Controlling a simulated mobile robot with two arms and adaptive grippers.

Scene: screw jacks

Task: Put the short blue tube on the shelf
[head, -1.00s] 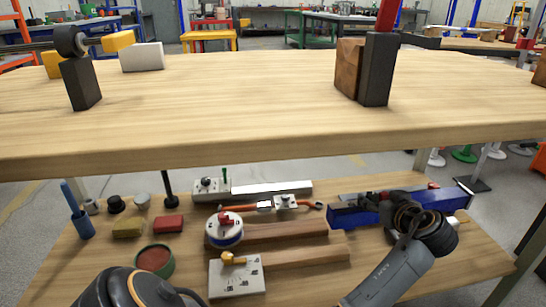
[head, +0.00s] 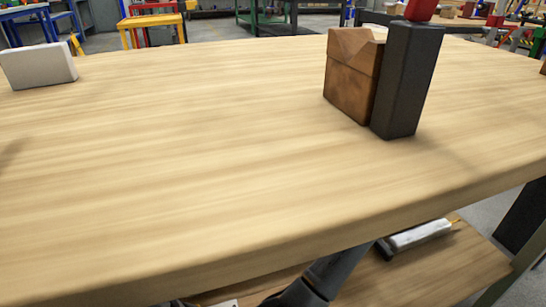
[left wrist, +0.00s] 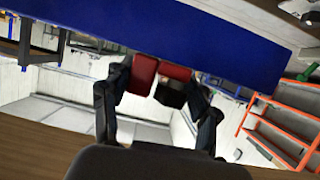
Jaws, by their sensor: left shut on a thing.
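In the left wrist view my left gripper (left wrist: 159,75) has its two red-padded fingertips at the lower edge of a blue tube (left wrist: 190,38). The head view does not show this tube or either gripper. A wooden upper board (head: 180,165) fills most of the head view, with a lower wooden board (head: 455,265) beneath its right part. Which one is the shelf is not clear.
A brown wooden block (head: 350,80) and a tall black block (head: 407,80) stand side by side on the upper board. A white block (head: 38,65) is at its far left. Between them is bare wood. A silvery bar (head: 420,236) lies on the lower board.

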